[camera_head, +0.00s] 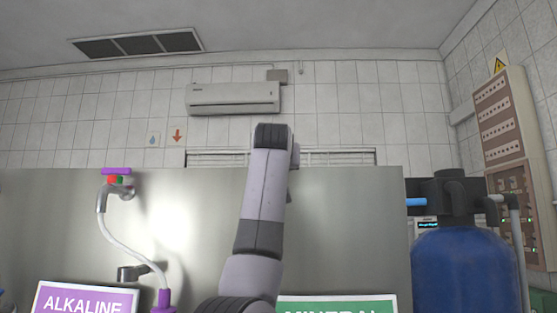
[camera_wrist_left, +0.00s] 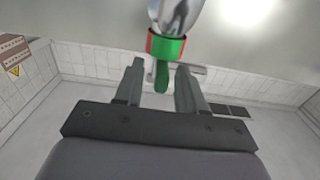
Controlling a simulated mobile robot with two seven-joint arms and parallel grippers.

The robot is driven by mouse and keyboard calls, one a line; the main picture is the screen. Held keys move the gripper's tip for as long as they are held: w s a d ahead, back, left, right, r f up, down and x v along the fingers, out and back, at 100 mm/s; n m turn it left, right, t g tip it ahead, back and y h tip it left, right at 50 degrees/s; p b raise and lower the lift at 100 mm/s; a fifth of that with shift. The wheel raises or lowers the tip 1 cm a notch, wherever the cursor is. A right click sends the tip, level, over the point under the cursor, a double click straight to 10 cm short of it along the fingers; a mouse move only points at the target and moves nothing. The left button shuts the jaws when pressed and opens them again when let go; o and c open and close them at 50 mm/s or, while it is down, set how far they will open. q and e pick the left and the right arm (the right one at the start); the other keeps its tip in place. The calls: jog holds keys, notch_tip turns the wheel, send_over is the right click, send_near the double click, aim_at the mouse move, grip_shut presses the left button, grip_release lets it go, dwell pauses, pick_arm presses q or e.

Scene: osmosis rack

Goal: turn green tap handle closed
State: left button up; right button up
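The green tap handle (camera_wrist_left: 162,77) shows in the left wrist view as a narrow green lever under a green and red collar (camera_wrist_left: 168,47). A shiny metal tap body (camera_wrist_left: 178,14) joins the collar at the top of that view. My left gripper (camera_wrist_left: 160,67) is open, with one finger on each side of the lever and a visible gap on both sides. In the head view my arm (camera_head: 264,185) rises in the middle and hides the green tap; the gripper's fingers do not show there. My right gripper is in neither view.
In the head view a steel panel (camera_head: 345,230) carries a purple-handled tap (camera_head: 117,171) with a white hose at left. An ALKALINE sign (camera_head: 86,300) and a green-topped sign (camera_head: 340,304) sit low. A blue tank (camera_head: 466,270) stands right.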

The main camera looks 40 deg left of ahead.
pick_arm(q)
jog(key=shift+w+a, duration=0.1)
jog(key=shift+w, duration=0.05)
grip_shut()
jog(key=shift+w+r+n+g+y+p, duration=0.2)
jog(key=shift+n+g+y+p, duration=0.5)
jog(key=shift+p, duration=0.55)
jog(key=shift+d+f+n+g+y, duration=0.1)
jog(key=shift+d+n+g+y, duration=0.15)
jog(key=shift+g+y, duration=0.25)
jog(key=shift+w+d+f+n+g+y, duration=0.1)
jog(key=shift+n+g+y, duration=0.35)
jog(key=shift+n+g, duration=0.25)
jog(key=shift+w+f+n+g+y, duration=0.1)
jog(key=shift+n+g+y, duration=0.4)
jog(key=shift+g, duration=0.3)
